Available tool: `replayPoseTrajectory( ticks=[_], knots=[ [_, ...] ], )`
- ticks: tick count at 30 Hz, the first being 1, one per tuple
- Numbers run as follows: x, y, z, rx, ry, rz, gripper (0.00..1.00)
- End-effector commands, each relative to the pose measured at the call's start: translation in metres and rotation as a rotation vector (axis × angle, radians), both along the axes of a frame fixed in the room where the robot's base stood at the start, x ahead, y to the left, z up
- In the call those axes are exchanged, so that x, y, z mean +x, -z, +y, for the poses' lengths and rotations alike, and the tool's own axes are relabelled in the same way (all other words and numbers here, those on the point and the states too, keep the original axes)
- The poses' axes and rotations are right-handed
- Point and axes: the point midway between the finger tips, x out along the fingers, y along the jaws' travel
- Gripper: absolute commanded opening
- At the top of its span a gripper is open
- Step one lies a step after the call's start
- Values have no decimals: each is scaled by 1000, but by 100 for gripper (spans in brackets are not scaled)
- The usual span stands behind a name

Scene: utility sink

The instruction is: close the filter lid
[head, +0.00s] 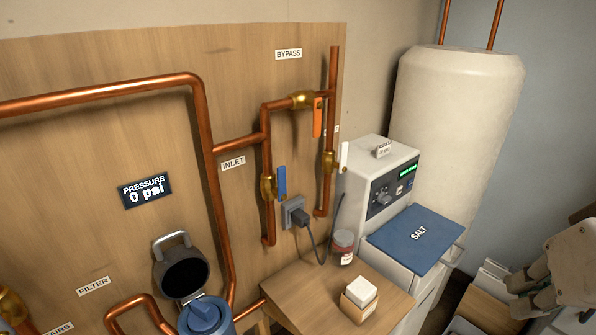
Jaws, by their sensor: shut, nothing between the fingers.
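The filter lid (181,272) is at the bottom left of the head view. It is dark and round with a grey loop handle, and it stands tipped up with its black inside showing. The blue filter (205,316) is just below and in front of it, cut off by the bottom edge, with its top uncovered. My gripper (527,291) is at the lower right edge, far to the right of the lid. It is shut and empty, touching neither the lid nor the filter.
Copper pipes (211,200) run along the wooden board.

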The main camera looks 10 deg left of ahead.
Motion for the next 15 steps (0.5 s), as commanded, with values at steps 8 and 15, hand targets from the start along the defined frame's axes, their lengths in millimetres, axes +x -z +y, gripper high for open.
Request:
replayPoseTrajectory(
  ticks=[8, 15],
  knots=[
    [6, 11, 12, 33, -28, 34, 0],
    [14, 26, 35, 91, -79, 92, 0]
  ],
)
